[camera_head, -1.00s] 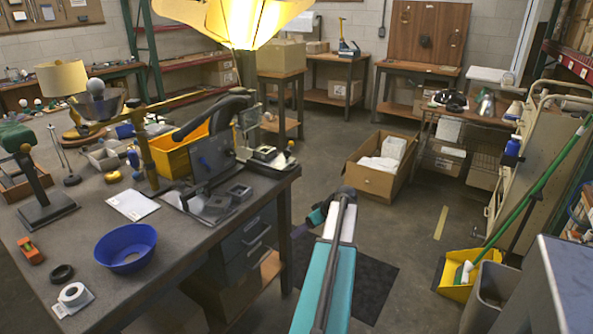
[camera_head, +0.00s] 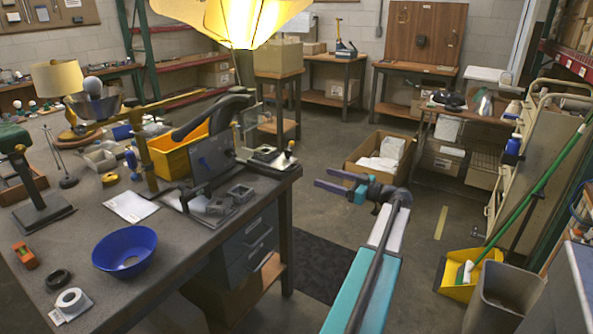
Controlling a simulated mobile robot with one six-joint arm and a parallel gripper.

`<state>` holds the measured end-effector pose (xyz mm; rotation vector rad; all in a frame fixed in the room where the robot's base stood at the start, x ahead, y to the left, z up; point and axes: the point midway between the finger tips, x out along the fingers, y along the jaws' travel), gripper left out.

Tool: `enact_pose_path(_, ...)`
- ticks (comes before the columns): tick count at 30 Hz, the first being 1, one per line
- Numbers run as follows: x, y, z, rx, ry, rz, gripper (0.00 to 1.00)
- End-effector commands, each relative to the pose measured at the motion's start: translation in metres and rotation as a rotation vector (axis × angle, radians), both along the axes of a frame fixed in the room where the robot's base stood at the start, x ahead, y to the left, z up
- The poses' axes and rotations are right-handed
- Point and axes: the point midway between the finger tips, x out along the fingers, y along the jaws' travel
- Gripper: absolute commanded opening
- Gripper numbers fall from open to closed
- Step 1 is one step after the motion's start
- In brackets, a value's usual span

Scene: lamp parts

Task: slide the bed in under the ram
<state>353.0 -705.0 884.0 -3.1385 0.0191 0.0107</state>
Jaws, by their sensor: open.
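My gripper (camera_head: 323,178) is open and empty, its two purple fingers pointing left. It is held out over the floor, to the right of the workbench (camera_head: 190,262) and apart from it. At the bench's right end stands a grey upright panel (camera_head: 212,158) on a flat base plate (camera_head: 232,207) with small grey blocks (camera_head: 242,191) on it. Behind it, a small device with a clear plate and a dark base (camera_head: 268,156) sits near the bench's edge. I cannot tell for certain which parts are the bed and the ram.
A yellow bin (camera_head: 178,152), a white sheet (camera_head: 131,206) and a blue bowl (camera_head: 125,250) are on the bench. A lit yellow lampshade (camera_head: 235,18) hangs above. A cardboard box (camera_head: 372,180) stands on the floor beyond my gripper. Floor is open right of the bench.

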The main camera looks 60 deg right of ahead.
Motion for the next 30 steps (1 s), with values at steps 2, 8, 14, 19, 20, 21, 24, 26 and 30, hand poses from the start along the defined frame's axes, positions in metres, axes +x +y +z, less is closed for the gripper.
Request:
enact_pose_path(2, -0.001, 0.0, 0.002, -0.004, -0.01, 0.0, 0.64)
enact_pose_path(8, 0.0, 0.0, 0.003, -0.004, -0.01, 0.001, 0.64)
enact_pose_path(14, 0.002, 0.0, 0.002, -0.003, -0.009, 0.001, 0.64)
enact_pose_path(19, 0.013, 0.0, 0.003, -0.003, -0.008, 0.002, 0.64)
enact_pose_path(20, 0.016, 0.0, 0.003, -0.003, -0.008, 0.003, 0.64)
enact_pose_path(21, 0.02, 0.001, 0.003, -0.003, -0.008, 0.004, 0.64)
enact_pose_path(24, 0.032, 0.0, 0.003, -0.003, -0.008, 0.003, 0.64)
enact_pose_path(26, 0.041, 0.0, 0.003, -0.003, -0.008, 0.004, 0.64)
enact_pose_path(30, 0.061, 0.0, 0.003, -0.003, -0.008, 0.004, 0.64)
